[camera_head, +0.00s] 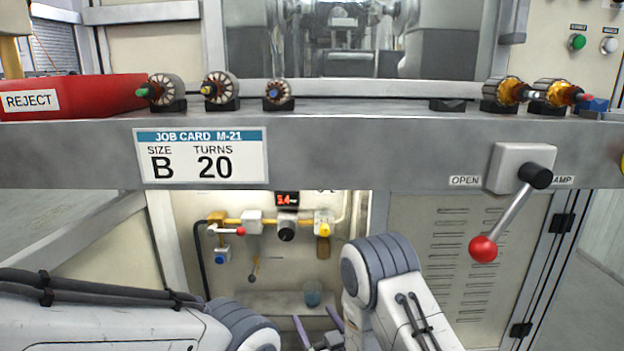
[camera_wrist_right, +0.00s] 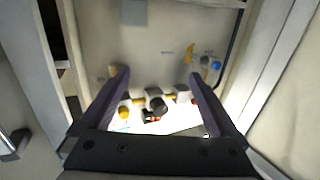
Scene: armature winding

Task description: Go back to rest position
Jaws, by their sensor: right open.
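My right gripper (camera_head: 318,325) shows at the bottom edge of the head view, low in front of the lit recess under the bench. Its two dark purple fingers stand apart with nothing between them. In the right wrist view the fingers of my right gripper (camera_wrist_right: 155,88) are spread wide and empty, pointing toward the recess fittings, which appear upside down. My left arm comes in at the lower left of the head view, but its gripper is outside the picture.
Several wound armatures (camera_head: 219,87) sit in holders on the bench ledge (camera_head: 330,140), beside a red reject bin (camera_head: 70,95). A red-knobbed lever (camera_head: 510,212) hangs at the right. The recess holds an air line with valves (camera_head: 287,225). A job card (camera_head: 200,155) reads B, 20 turns.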

